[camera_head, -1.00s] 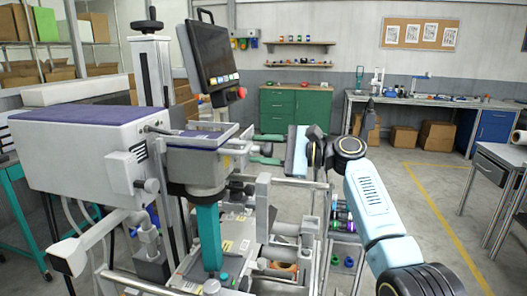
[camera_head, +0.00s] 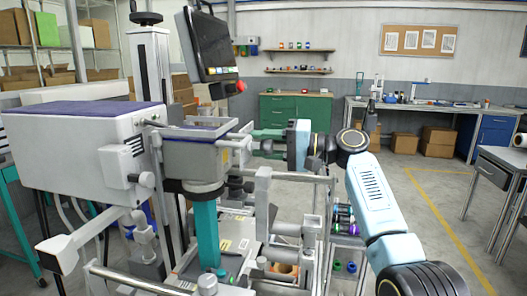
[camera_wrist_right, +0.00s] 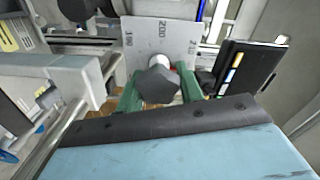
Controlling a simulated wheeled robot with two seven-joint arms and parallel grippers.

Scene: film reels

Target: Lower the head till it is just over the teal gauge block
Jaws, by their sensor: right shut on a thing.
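The head (camera_head: 190,157) is a grey box with a dark ring (camera_head: 200,188) below it, carried on an upright column (camera_head: 155,85). The teal gauge block (camera_head: 206,235) stands upright below, on the machine's base. Its top meets the ring in the picture, so I cannot tell the gap. My right gripper (camera_head: 266,143) comes in from the right beside the head. In the right wrist view its green fingers (camera_wrist_right: 160,92) are shut on a dark hexagonal knob (camera_wrist_right: 158,86), before a scale plate (camera_wrist_right: 160,38) marked 190, 200, 210. My left gripper is not in view.
A black screen (camera_head: 210,45) with a red button stands above the head. A large pale housing (camera_head: 75,155) fills the left. Metal rails (camera_head: 290,176) run near my right arm. Open floor lies to the right, before a workbench (camera_head: 425,104).

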